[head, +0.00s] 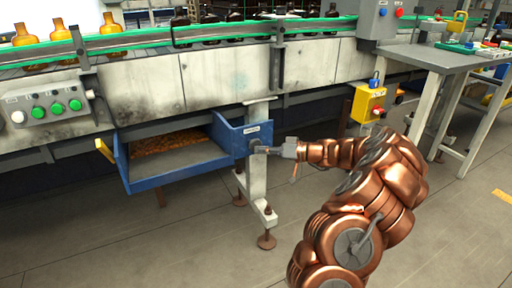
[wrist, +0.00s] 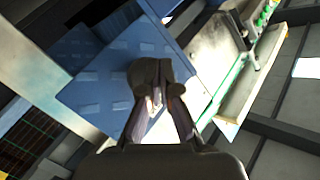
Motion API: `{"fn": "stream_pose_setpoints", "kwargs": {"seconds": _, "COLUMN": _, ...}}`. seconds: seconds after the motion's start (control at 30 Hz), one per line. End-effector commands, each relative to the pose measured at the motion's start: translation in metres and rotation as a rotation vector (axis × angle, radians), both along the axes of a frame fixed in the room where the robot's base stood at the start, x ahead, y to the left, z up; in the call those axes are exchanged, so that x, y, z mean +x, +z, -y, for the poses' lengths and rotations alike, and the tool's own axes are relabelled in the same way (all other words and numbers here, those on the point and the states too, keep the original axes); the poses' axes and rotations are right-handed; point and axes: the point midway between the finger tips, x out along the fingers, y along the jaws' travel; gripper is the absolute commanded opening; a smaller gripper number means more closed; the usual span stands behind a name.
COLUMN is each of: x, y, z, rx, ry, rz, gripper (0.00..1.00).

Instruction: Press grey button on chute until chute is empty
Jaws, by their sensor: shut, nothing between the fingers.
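The blue chute (head: 180,180) sits under the conveyor in the head view, with brown material (head: 165,142) lying in its upper part. A blue plate (head: 228,130) with a small label forms its right side. My gripper (head: 262,149) is at the outer face of this plate. In the wrist view the shut, empty fingers (wrist: 152,82) point at the blue face (wrist: 95,95).
A control box (head: 45,103) with green buttons is on the conveyor at left. A yellow box (head: 369,103) with a red button hangs right of my gripper. A metal leg (head: 257,180) stands just below the gripper. Amber bottles (head: 60,30) stand on the conveyor. The floor (head: 200,245) in front is clear.

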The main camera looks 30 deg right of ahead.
Motion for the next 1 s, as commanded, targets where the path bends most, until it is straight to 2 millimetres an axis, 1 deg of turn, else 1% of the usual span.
{"fn": "stream_pose_setpoints", "kwargs": {"seconds": 1.0, "x": 0.0098, "y": -0.0007, "z": 0.0005, "rx": 0.000, "ry": 0.001, "rz": 0.000, "gripper": 0.00}}
